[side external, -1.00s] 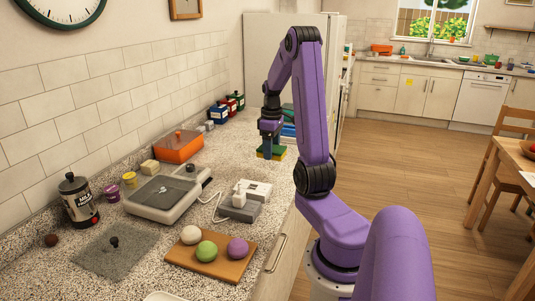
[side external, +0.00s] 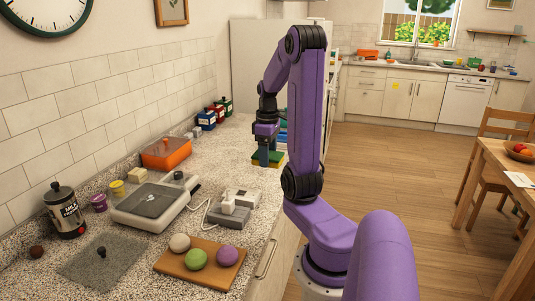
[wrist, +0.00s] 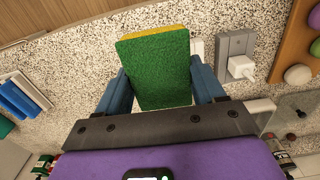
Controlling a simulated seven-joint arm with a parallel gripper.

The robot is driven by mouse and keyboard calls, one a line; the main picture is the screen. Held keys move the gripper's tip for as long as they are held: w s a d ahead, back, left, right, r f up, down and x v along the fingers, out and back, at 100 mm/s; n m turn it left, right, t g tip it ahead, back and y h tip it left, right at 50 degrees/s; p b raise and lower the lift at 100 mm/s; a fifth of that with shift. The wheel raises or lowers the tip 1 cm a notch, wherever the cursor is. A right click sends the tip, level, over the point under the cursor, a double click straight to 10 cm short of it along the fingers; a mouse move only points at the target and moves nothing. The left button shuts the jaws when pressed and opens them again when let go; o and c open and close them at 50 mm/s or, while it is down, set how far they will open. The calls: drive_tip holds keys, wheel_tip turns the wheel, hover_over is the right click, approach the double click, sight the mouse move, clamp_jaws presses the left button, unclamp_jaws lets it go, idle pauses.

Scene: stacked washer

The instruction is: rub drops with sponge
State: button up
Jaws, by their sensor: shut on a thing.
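My gripper (side external: 267,146) is shut on a sponge (side external: 267,159) with a green layer and a yellow layer, over the far part of the speckled countertop (side external: 135,287). In the wrist view, the sponge (wrist: 158,65) sits between the two blue fingers of my gripper (wrist: 162,85). Its green face is toward the camera, and a yellow edge shows along its far side. I cannot tell whether the sponge touches the countertop. I cannot make out any drops in either view; the sponge hides the surface under it.
A grey block with a white plug (wrist: 240,65) lies right of the sponge in the wrist view. A wooden board (side external: 180,272) with three balls is nearer. A grey appliance (side external: 153,203) and orange box (side external: 167,152) stand left. Blue-and-white items (wrist: 22,97) lie left in the wrist view.

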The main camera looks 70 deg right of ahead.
drive_tip(key=shift+c, duration=0.8)
drive_tip(key=w+a+n, duration=0.1)
drive_tip(key=w+n, duration=0.1)
drive_tip(key=w, duration=0.7)
drive_tip(key=n, duration=0.7)
hover_over(154, 194)
drive_tip(key=shift+f, duration=2.65)
wheel_tip(154, 194, down, 2)
drive_tip(key=shift+s+a+f, duration=0.1)
drive_tip(key=shift+a, duration=1.9)
drive_tip(key=shift+d, duration=2.05)
wheel_tip(154, 194, up, 8)
